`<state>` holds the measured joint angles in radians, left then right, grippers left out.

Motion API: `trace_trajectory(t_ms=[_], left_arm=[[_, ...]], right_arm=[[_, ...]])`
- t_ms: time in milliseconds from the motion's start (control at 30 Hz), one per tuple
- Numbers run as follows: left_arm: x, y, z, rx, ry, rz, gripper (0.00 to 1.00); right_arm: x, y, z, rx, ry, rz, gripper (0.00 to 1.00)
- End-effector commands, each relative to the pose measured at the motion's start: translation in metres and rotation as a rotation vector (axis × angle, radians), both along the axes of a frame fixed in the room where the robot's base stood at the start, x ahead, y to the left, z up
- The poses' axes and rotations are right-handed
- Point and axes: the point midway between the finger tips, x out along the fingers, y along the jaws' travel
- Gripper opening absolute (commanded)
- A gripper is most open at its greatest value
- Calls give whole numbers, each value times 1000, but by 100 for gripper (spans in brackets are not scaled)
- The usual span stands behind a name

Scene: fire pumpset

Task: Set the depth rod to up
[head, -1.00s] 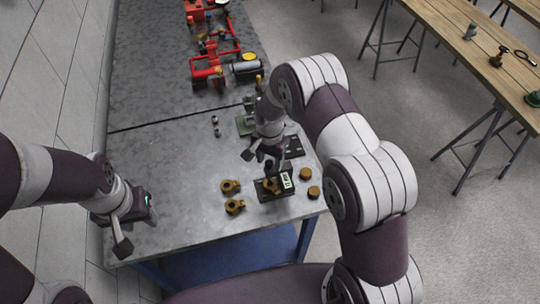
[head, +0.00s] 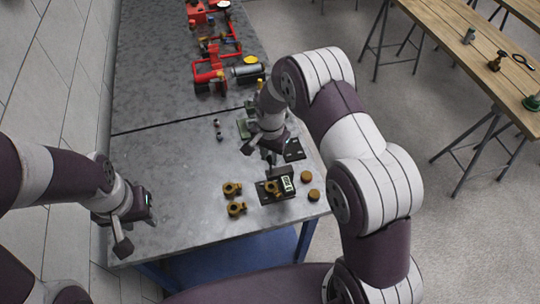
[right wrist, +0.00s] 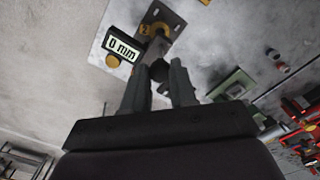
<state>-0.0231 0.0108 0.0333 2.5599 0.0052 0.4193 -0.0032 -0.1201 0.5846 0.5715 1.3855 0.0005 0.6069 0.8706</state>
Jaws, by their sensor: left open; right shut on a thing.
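A small gauge stands on a black base plate (head: 266,198) near the front of the grey table, with a brass part (head: 275,187) and a display (head: 288,184) on it. In the right wrist view its display (right wrist: 122,46) reads 0 mm, and the brass part (right wrist: 157,28) sits beside it. My right gripper (head: 262,150) is above the gauge. Its fingers (right wrist: 159,76) are shut on a dark, thin piece that looks like the depth rod (right wrist: 159,70); its lower end is unclear. My left gripper (head: 138,228) is open and empty over the table's left edge.
Two brass fittings (head: 232,189) lie left of the gauge and two brass discs (head: 306,177) lie right of it. A green block (head: 243,128) and a dark plate (head: 293,150) are behind. Red pump parts (head: 210,75) stand further back. The table's left front is clear.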

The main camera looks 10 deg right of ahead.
Motion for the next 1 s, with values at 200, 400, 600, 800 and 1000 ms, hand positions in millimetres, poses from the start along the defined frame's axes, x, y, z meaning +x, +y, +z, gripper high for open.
trace_trajectory(t_ms=[200, 400, 600, 800, 1000], left_arm=[[0, 0, 0, 0, 0, 0, 43], [0, 0, 0, 0, 0, 0, 43], [0, 0, -8, 0, 0, 0, 43], [0, 0, -31, 0, 0, 0, 43], [0, 0, -33, 0, 1, 0, 43]], right_arm=[[4, 0, 3, 1, -13, -1, 52], [3, 0, 2, 0, -10, 0, 52], [4, 0, 12, 1, -12, 0, 52], [4, -1, 62, 2, -17, -1, 52], [3, -1, 115, 2, -13, -1, 52]])
